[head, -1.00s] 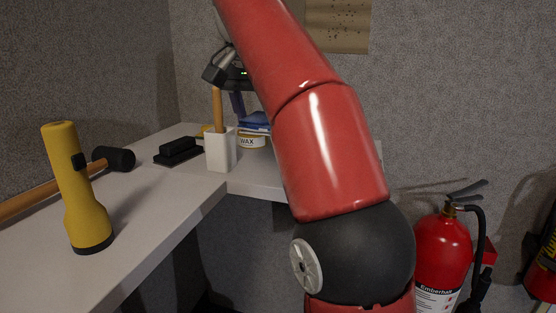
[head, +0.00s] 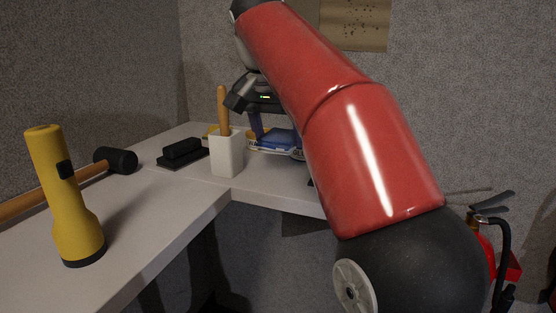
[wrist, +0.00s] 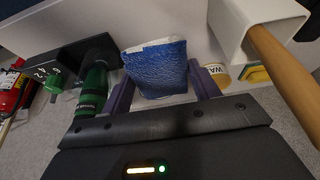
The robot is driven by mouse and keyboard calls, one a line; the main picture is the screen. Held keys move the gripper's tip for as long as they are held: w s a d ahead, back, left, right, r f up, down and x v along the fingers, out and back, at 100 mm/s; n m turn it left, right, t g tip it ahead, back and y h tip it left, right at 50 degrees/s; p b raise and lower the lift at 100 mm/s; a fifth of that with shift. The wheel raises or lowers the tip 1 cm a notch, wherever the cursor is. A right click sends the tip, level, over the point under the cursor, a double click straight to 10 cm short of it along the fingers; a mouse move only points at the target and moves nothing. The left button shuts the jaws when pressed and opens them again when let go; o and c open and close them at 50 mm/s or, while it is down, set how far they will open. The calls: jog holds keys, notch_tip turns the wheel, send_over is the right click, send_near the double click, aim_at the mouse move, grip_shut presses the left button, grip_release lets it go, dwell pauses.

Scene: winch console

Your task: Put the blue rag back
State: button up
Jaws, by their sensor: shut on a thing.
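The blue rag (wrist: 157,72) is a folded, textured block with a pale edge. In the wrist view it sits between the two fingers of my gripper (wrist: 160,82), which is shut on it. In the head view the rag (head: 281,139) shows low over the back of the worktop, partly hidden by my arm. One bluish finger of my gripper (head: 258,128) shows at the rag's left side there. I cannot tell whether the rag touches the surface below it.
A white holder (head: 227,158) with a wooden handle stands just left of the rag. A wax tin (wrist: 218,76) is close by. A green-handled tool (wrist: 92,92) stands near a dark block on the other side. A yellow flashlight (head: 65,195) and mallet (head: 115,160) are at left.

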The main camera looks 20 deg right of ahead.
aim_at(273, 139)
jog(key=shift+f+b, duration=0.5)
jog(key=shift+f, duration=2.2)
jog(key=shift+f, duration=0.1)
jog(key=o, duration=0.9)
jog(key=shift+o, duration=0.2)
jog(key=shift+f+b, duration=0.15)
jog(key=shift+b, duration=0.2)
jog(key=v, duration=0.2)
jog(key=p+v, duration=0.1)
jog(key=v, duration=0.3)
jog(key=shift+w+a+r+p, duration=0.15)
jog(key=shift+w+r+p, duration=0.15)
jog(key=shift+r, duration=0.1)
jog(key=shift+s+a+r, duration=0.1)
jog(key=shift+s+r, duration=0.2)
jog(key=shift+r, duration=0.3)
jog(key=shift+s, duration=0.1)
